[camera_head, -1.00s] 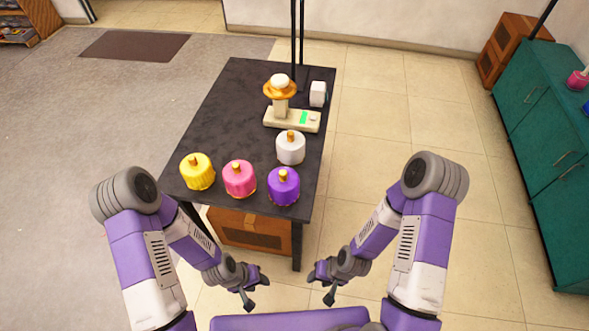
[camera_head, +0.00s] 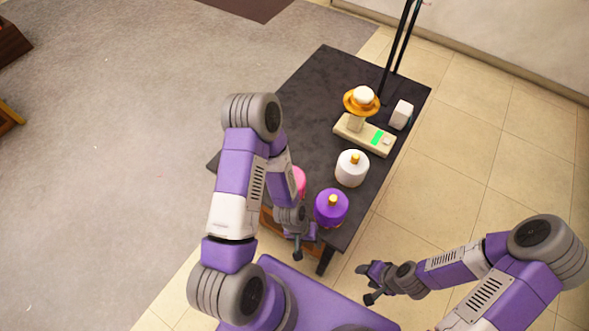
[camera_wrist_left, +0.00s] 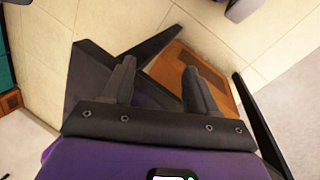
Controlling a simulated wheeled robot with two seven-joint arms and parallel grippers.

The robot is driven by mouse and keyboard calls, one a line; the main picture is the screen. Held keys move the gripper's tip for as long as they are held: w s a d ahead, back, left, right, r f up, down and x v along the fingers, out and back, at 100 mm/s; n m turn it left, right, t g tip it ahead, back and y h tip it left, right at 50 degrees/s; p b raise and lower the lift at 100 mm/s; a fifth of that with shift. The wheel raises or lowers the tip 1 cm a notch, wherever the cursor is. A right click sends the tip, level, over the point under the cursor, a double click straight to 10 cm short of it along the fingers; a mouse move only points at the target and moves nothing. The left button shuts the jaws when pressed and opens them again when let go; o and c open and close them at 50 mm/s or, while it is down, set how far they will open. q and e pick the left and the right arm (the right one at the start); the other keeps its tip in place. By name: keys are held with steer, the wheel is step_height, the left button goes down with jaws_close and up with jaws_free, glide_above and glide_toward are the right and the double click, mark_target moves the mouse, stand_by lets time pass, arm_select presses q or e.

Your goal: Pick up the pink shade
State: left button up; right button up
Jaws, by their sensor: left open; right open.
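The pink shade (camera_head: 299,179) is on the dark table (camera_head: 318,85), mostly hidden behind my left arm in the head view; only its right side shows. My left gripper (camera_head: 304,245) is open at the table's near edge, in front of and below the pink shade and left of the purple shade (camera_head: 331,209). In the left wrist view my left gripper (camera_wrist_left: 158,85) has its two fingers apart with nothing between them; no shade shows there. My right gripper (camera_head: 368,284) is open and empty off the table's near right side.
A white shade (camera_head: 352,171) stands behind the purple one. Farther back are a beige device (camera_head: 375,138) with an orange dish and white ball, a small white block (camera_head: 401,115) and black upright poles (camera_head: 399,40). The table's far left part is clear. The yellow shade is hidden.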

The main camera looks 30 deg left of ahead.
arm_select(q)
steer(key=w+a+r+n+y+p, duration=0.1)
steer(key=w+a+r+n+p, duration=0.1)
steer(key=w+a+r, duration=0.2)
steer(key=w+a+r+n+y+p, duration=0.1)
steer(key=w+a+r+n+p, duration=0.1)
steer(key=w+a+r, duration=0.3)
steer(key=w+a+r+n+y+p, duration=0.1)
steer(key=w+a+r+n, duration=0.3)
steer(key=r, duration=0.5)
steer(key=shift+w+a+r+p, duration=0.1)
steer(key=shift+w+a+p, duration=0.15)
steer(key=shift+a+p, duration=0.15)
steer(key=shift+w+a+r+p, duration=0.1)
steer(key=shift+w+a+p, duration=0.2)
steer(key=shift+a, duration=0.2)
steer(key=f, duration=0.6)
steer(key=shift+s+d+f, duration=0.2)
steer(key=shift+d, duration=0.05)
steer(key=shift+w+f, duration=0.1)
steer(key=shift+f, duration=0.3)
arm_select(e)
step_height(320, 180, up, 8)
steer(key=shift+s+r, duration=0.15)
steer(key=shift+s, duration=0.3)
arm_select(q)
jaws_close()
